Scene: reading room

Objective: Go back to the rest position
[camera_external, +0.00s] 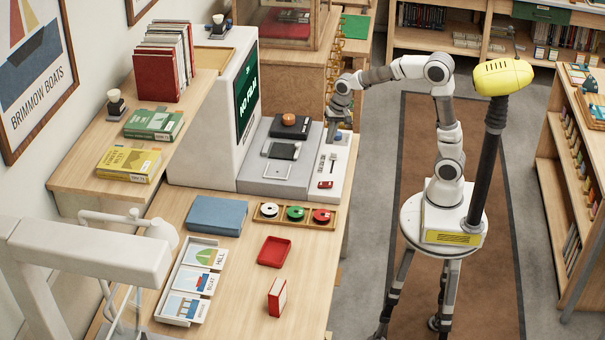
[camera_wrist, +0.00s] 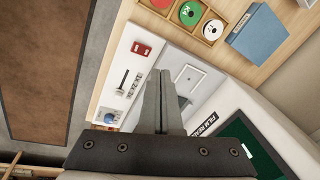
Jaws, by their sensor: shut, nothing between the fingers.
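My gripper (camera_external: 338,118) is at the end of my arm, above the right side of the grey and white film reader machine (camera_external: 330,165) on the desk. In the wrist view my gripper (camera_wrist: 160,78) shows its two fingers together, with nothing between them. The fingers hide part of the machine's top below. My arm reaches left from my base, which stands on the brown rug, and the gripper hangs downward. I cannot tell the exact gap between the fingertips and the machine.
A green screen (camera_external: 246,92) rises left of the machine. A wooden tray of reels (camera_external: 333,226), a blue box (camera_external: 215,215) and a red tray (camera_external: 273,252) lie on the desk. Shelves (camera_external: 550,180) stand at right. The brown rug (camera_external: 400,270) has clear floor around my base.

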